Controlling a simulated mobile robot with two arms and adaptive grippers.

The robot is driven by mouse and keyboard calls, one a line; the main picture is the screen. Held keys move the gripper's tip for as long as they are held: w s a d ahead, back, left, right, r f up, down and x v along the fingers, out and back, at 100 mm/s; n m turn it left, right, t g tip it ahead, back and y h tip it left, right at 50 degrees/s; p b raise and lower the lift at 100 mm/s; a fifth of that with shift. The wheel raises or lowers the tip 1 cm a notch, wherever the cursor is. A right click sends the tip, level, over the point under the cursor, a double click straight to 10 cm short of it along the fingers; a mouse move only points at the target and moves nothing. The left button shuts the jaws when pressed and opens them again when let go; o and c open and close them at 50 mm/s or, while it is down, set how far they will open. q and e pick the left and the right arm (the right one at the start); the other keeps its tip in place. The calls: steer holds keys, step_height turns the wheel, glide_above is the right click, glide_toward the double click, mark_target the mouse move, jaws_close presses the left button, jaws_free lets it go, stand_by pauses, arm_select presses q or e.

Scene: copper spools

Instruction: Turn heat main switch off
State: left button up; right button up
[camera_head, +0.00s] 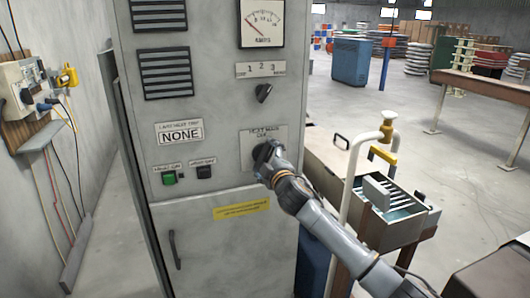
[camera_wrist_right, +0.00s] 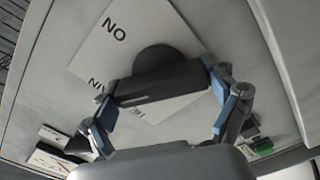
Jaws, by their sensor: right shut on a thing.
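The heat main switch is a dark rotary knob on a pale label plate (camera_head: 264,131) on the grey cabinet front. In the head view my right gripper (camera_head: 264,156) covers most of the knob. In the right wrist view the knob (camera_wrist_right: 160,85) lies between the two fingers of my right gripper (camera_wrist_right: 163,98), which is shut on it. The knob has a thin light line along its edge. The plate (camera_wrist_right: 180,30) appears turned in this view, with "ON" upside down at its upper left. My left gripper is not in view.
Above the switch are a 1-2-3 selector knob (camera_head: 263,93) and an amps meter (camera_head: 262,22). A green button (camera_head: 169,178) and a black button (camera_head: 204,172) sit at lower left.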

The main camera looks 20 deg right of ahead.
steer(key=n+p, duration=0.2)
steer(key=n, duration=0.3)
steer(key=shift+n, duration=0.3)
stand_by(0.4)
steer(key=o, duration=1)
steer(key=shift+c, duration=0.2)
steer(key=s, duration=1.2)
steer(key=shift+d, duration=0.15)
